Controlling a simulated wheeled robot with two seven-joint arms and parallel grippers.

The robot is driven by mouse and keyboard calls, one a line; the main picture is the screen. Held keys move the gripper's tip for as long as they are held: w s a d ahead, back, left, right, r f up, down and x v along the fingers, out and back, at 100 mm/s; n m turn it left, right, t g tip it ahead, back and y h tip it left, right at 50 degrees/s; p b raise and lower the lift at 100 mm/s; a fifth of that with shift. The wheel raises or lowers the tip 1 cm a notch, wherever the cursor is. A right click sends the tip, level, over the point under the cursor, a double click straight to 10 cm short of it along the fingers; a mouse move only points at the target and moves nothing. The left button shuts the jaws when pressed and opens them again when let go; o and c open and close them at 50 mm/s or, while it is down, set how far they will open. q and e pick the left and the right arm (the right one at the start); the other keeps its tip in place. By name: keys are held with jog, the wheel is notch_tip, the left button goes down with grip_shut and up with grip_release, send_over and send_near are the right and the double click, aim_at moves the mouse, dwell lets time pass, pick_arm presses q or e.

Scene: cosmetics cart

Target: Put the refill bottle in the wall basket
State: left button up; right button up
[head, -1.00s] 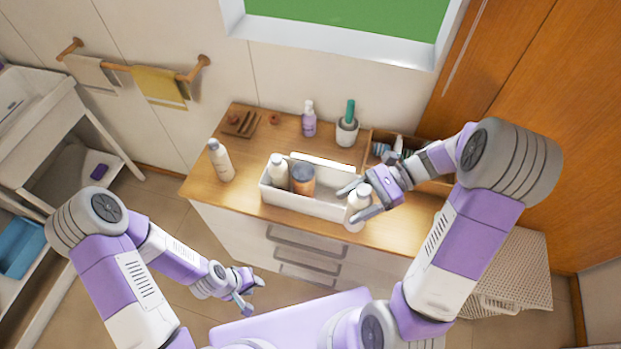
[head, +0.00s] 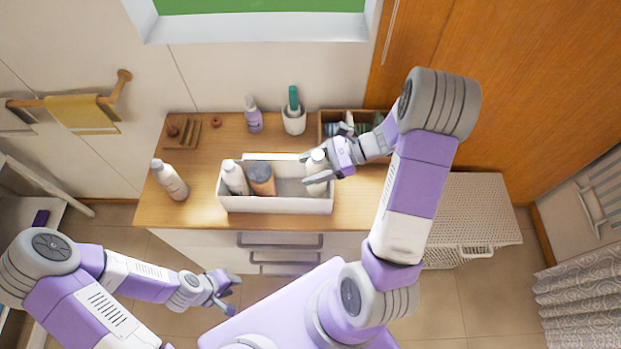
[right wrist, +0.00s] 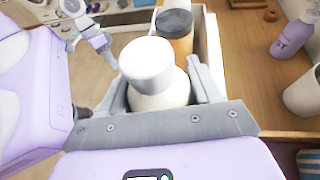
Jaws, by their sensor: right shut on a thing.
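My right gripper (head: 306,168) is shut on a white bottle with a pale cap (head: 317,170), which looks like the refill bottle. The bottle is upright at the right end of a white open bin (head: 275,204) on the wooden counter. I cannot tell whether its base is inside the bin or above it. In the right wrist view the bottle (right wrist: 158,85) stands between both fingers. Another white bottle (head: 234,178) and an orange jar with a dark lid (head: 261,180) stand in the bin. My left gripper (head: 225,290) is open and empty, low in front of the counter. No basket on the wall is identifiable.
A white bottle (head: 170,180) stands at the counter's left. A purple bottle (head: 253,115), a cup with a green item (head: 294,118) and a wooden organiser (head: 330,120) line the back. A woven hamper (head: 470,215) stands on the floor at right.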

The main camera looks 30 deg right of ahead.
jog(key=shift+f+b, duration=0.4)
jog(key=shift+f, duration=2.15)
jog(key=shift+f, duration=0.15)
jog(key=o, duration=1)
jog(key=shift+r, duration=0.2)
jog(key=v, duration=1.2)
jog(key=shift+s, duration=0.1)
